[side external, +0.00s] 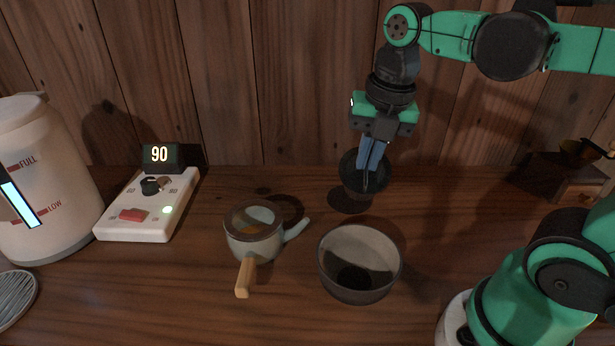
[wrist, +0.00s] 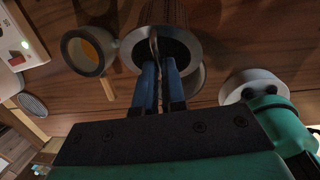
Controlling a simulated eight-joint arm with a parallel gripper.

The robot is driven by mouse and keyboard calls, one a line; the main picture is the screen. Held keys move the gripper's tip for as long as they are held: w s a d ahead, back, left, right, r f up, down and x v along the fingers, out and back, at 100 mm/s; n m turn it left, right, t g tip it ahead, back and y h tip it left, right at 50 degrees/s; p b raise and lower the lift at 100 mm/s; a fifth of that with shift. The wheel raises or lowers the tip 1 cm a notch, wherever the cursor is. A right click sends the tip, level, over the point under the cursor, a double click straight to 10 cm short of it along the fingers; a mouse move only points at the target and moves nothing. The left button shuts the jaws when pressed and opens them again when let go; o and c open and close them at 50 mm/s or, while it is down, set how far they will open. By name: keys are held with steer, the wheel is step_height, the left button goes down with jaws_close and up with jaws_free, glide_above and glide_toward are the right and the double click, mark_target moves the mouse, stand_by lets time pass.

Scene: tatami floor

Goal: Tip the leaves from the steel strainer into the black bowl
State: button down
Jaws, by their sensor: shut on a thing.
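My gripper (side external: 369,165) points down with its blue fingers shut on the strainer (side external: 350,187), a small dark cup-shaped vessel. In the wrist view the fingers (wrist: 159,72) close on a thin upright part of it, and its round grey rim (wrist: 134,55) surrounds a dark inside. Any leaves in there cannot be made out. The bowl (side external: 334,280), dark outside and greyer inside, stands upright in front of the strainer in the side view. A dark patch lies at its bottom; I cannot tell if it is leaves or shadow. The strainer partly hides the bowl in the wrist view.
A small teapot (side external: 244,243) with a wooden handle (side external: 244,277) stands left of the bowl. A white control box (side external: 134,222) with a display showing 90 and a white kettle (side external: 42,170) are farther left. A ribbed disc (side external: 14,297) lies at the left edge.

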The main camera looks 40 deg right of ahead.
steer(key=shift+w+d+f+g+y+b, duration=0.25)
steer(key=shift+w+d+g+y, duration=0.25)
steer(key=shift+w+d+y, duration=0.3)
steer(key=shift+w+d+f+g+y+b, duration=0.1)
steer(key=shift+w+d+g+y+b, duration=0.1)
steer(key=shift+w+d+g+y, duration=0.55)
steer(key=shift+w+d+f+g+y+b, duration=0.2)
steer(key=shift+w+d+g+y, duration=0.2)
steer(key=shift+d, duration=0.3)
steer(key=shift+w+d+f+g+y+b, duration=0.25)
steer(key=shift+w+d+y, duration=0.1)
steer(key=shift+d, duration=0.3)
steer(key=shift+r, duration=0.1)
